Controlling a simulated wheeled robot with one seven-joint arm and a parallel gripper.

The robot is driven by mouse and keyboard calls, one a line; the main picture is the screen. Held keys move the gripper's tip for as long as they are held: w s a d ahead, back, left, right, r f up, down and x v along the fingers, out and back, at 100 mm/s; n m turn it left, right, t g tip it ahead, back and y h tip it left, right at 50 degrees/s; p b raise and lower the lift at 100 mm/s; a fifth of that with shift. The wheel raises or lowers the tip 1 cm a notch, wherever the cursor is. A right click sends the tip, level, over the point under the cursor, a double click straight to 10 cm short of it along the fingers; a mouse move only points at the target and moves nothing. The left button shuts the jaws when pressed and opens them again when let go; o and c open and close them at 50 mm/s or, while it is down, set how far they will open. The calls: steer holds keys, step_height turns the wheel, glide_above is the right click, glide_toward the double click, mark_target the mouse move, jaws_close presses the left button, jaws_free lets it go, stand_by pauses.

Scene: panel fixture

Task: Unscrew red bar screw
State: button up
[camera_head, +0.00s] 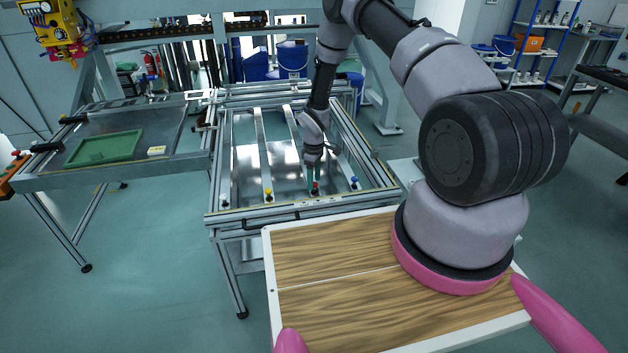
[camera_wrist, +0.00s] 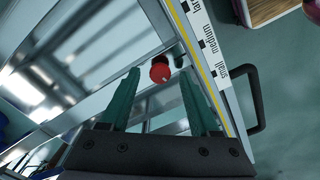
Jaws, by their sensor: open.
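The red bar screw (camera_wrist: 160,71) shows as a round red knob on the bar end in the wrist view, beside the frame's front rail. In the head view it is a small red spot (camera_head: 315,185) at the near end of a bar. My gripper (camera_wrist: 161,88) has two green fingers, open, one on each side of the red knob. The knob lies between and slightly beyond the fingertips; I cannot tell whether they touch it. In the head view my gripper (camera_head: 313,178) points down at the front of the panel fixture (camera_head: 232,213).
A yellow screw (camera_head: 268,193) stands to the left and a blue screw (camera_head: 355,181) to the right on neighbouring bars. A black handle (camera_wrist: 252,98) sits on the fixture's outer side. A side table with a green tray (camera_head: 107,147) is at the left.

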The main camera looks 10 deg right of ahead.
step_height(320, 180, up, 10)
steer(key=shift+r, duration=0.2)
stand_by(0.3)
steer(key=s+d+r+m+t, duration=0.1)
steer(key=s+d+r+m, duration=0.1)
steer(key=r, duration=0.9)
steer(key=s+d+r+m+t, duration=0.1)
steer(key=s+r+m, duration=0.15)
steer(key=r, duration=0.85)
steer(key=s+d+r+m+t, duration=0.1)
steer(key=s+d+r+m, duration=0.15)
steer(key=r, duration=0.95)
steer(key=s+r+m+t+y, duration=0.1)
steer(key=s+r+m+t, duration=0.1)
steer(key=s+r+m, duration=0.2)
steer(key=s+r+m+t+y, duration=0.1)
steer(key=s+r+m, duration=0.3)
steer(key=s+r, duration=0.7)
steer(key=s+t, duration=0.1)
steer(key=s, duration=0.7)
steer(key=shift+s+r, duration=0.2)
steer(key=shift+s, duration=0.2)
steer(key=shift+d, duration=0.1)
